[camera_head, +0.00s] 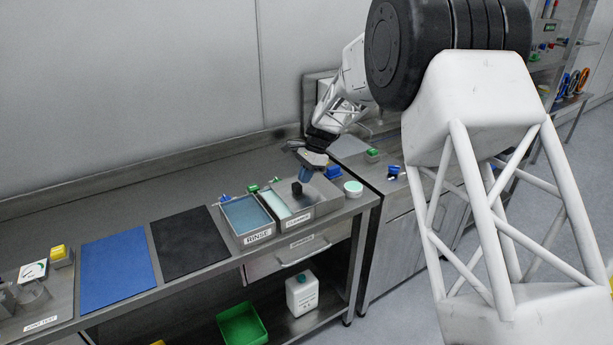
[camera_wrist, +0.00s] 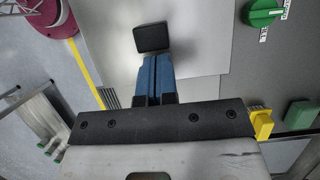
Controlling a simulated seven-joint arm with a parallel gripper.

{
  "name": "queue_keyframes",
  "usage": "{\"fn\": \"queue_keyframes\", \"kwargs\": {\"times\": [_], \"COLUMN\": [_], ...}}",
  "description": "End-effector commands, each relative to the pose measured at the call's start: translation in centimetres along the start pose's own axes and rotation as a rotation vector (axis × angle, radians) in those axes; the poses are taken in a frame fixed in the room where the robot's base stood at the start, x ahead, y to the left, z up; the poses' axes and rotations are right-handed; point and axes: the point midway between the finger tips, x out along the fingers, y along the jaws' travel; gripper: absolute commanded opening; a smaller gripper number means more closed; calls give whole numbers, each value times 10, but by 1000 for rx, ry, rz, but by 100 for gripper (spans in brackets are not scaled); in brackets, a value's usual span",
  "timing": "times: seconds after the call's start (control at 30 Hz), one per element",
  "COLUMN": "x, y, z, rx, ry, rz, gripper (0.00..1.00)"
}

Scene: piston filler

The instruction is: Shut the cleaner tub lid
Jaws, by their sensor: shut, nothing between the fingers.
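The cleaner tub (camera_head: 293,222) stands on the bench, its label facing front. A strip of pale liquid shows in its open left part. A flat grey lid (camera_head: 322,194) lies to the right of that opening, apparently covering part of the tub. A black knob (camera_head: 297,188) stands on the lid near its left edge; the knob (camera_wrist: 152,38) and the grey lid (camera_wrist: 197,32) also show in the wrist view. My gripper (camera_head: 305,177) has blue fingers, shut and empty, just behind the knob. In the wrist view the fingertips (camera_wrist: 157,58) are close to the knob; contact cannot be told.
The rinse tub (camera_head: 246,217) with blue liquid stands directly left. A black mat (camera_head: 188,242) and a blue mat (camera_head: 117,271) lie farther left. A round white-green jar (camera_head: 353,188) stands right of the lid. Small blue and green pieces lie behind the tubs.

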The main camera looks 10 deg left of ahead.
Motion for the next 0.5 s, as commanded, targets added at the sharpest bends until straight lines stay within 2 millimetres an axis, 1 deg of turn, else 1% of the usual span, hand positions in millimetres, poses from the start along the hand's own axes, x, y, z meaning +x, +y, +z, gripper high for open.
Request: {"fn": "queue_keyframes", "kwargs": {"times": [0.13,0.23,0.5], "x": [0,3,18], "y": [0,0,0], "z": [1,9,44], "rx": [0,-1,-1], "ry": [0,0,0], "rz": [0,0,2], "gripper": [0,0,0]}}
